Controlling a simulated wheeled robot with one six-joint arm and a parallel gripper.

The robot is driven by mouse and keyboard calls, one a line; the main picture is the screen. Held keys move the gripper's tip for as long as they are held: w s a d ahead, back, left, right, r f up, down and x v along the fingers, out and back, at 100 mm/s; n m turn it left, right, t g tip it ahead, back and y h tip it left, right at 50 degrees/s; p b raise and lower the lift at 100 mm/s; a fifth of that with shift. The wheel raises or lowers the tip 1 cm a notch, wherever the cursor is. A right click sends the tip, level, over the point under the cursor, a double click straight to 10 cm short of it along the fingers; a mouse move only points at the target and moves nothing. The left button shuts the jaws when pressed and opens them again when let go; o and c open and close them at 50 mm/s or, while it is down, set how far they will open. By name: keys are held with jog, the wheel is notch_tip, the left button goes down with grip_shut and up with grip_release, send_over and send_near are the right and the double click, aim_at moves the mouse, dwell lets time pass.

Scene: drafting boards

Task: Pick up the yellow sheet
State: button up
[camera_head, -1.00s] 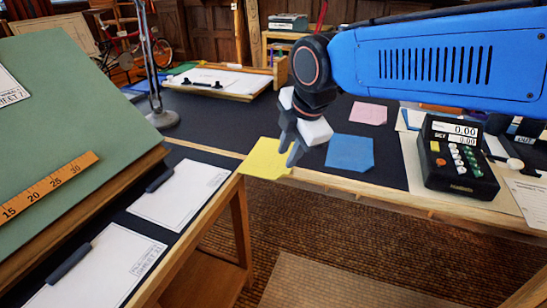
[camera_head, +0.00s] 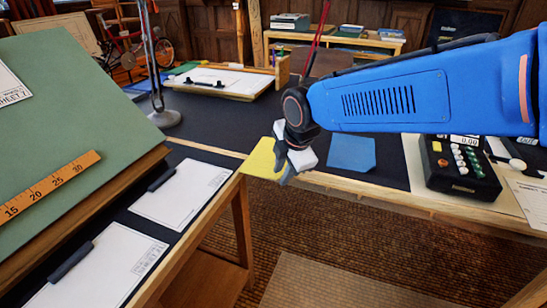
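The yellow sheet (camera_head: 257,160) lies at the front edge of the dark desk top, left of the blue sheet. Its left part shows flat, and its right side is covered by my gripper. My gripper (camera_head: 283,166) points down at the right side of the yellow sheet, with one dark finger in front of the sheet's right edge. The fingers overlap the sheet in this view, and I cannot tell whether they are open or shut on it.
The blue sheet (camera_head: 351,153) lies just right of my gripper. A black calculator-like device (camera_head: 459,167) stands farther right. A green drafting board (camera_head: 70,95) with an orange ruler (camera_head: 48,186) rises at left. A lamp base (camera_head: 164,118) stands behind on the desk.

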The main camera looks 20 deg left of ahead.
grip_shut()
